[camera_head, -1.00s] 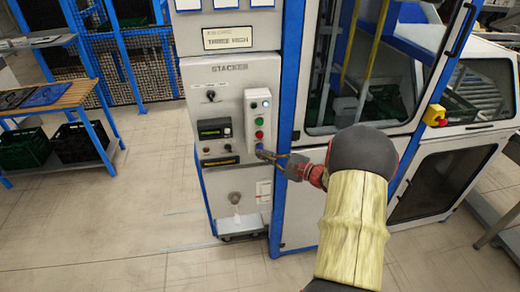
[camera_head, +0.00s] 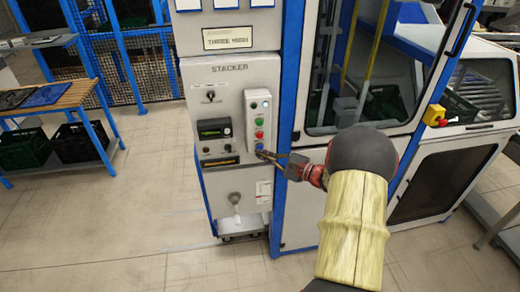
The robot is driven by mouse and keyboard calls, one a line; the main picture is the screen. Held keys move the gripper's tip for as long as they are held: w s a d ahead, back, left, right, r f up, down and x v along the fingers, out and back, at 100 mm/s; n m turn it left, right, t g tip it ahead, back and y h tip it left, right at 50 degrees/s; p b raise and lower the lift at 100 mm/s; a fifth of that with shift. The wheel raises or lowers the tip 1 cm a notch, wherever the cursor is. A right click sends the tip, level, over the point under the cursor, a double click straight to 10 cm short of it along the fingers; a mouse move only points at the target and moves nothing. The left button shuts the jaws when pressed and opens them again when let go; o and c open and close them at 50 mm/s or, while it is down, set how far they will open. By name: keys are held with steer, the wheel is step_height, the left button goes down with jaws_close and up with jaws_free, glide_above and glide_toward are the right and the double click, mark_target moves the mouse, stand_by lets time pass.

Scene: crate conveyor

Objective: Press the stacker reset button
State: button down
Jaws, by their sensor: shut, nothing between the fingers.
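The stacker panel (camera_head: 222,78) is a light grey cabinet face with the label "STACKER". On its right side a white button box (camera_head: 252,101) carries a column of buttons. A green button (camera_head: 259,122) and a red button (camera_head: 259,135) show clearly, and a blue button (camera_head: 259,147) sits below them. My gripper (camera_head: 262,154) is shut and empty, its tips at the blue button from the lower right. I cannot tell whether the tips touch the button. The tips partly cover the bottom of the box.
A display (camera_head: 214,128) and a rotary knob (camera_head: 211,96) are on the panel's left half. A blue post (camera_head: 286,80) and a windowed machine enclosure stand right of the panel. A yellow box with a red button (camera_head: 434,115) is farther right.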

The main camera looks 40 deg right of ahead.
steer(key=shift+w, duration=0.1)
steer(key=shift+w+d+b, duration=0.25)
steer(key=shift+b, duration=0.05)
steer(key=shift+w+d+b, duration=0.2)
steer(key=shift+w+b, duration=0.1)
steer(key=shift+w, duration=0.05)
stand_by(0.8)
stand_by(0.4)
steer(key=shift+s+a, duration=0.45)
steer(key=shift+s, duration=0.25)
steer(key=s+a, duration=0.1)
steer(key=s, duration=0.2)
steer(key=s+a, duration=0.1)
steer(key=shift+s+a, duration=0.15)
steer(key=shift+a, duration=0.15)
steer(key=shift+f, duration=0.1)
stand_by(0.7)
